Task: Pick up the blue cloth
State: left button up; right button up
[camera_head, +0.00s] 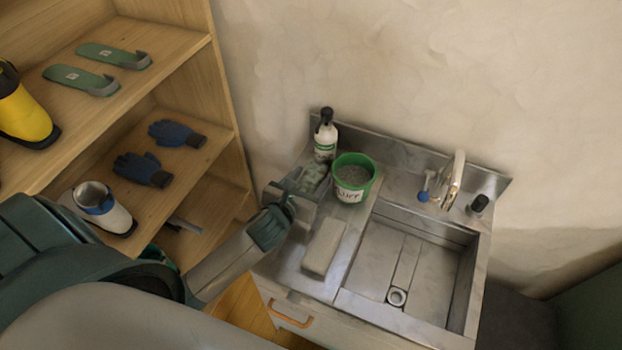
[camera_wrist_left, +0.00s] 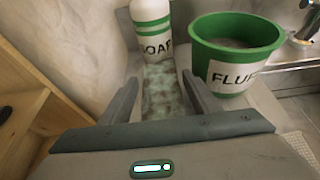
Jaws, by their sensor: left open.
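I see no plainly blue cloth on the bench. A mottled grey-green piece (camera_wrist_left: 162,92), possibly the cloth, lies on the metal counter in front of the soap bottle (camera_wrist_left: 151,25). In the head view this piece (camera_head: 315,174) is partly covered by my gripper. My left gripper (camera_head: 307,184) is over the counter's back left. In the left wrist view its two fingers (camera_wrist_left: 159,82) are apart, one on each side of the mottled piece; contact cannot be told. My right gripper is out of view.
A green bucket (camera_head: 352,181) stands right beside the left gripper. A pale block (camera_head: 323,247) lies nearer on the counter, left of the sink (camera_head: 410,268). A wooden shelf (camera_head: 215,110) with blue gloves (camera_head: 143,169) rises at left. The wall is behind.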

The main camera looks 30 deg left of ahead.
pick_arm(q)
jog(key=shift+x, duration=1.1)
jog(key=c, duration=0.9)
jog(key=shift+s+r, duration=0.1)
jog(key=shift+r, duration=0.1)
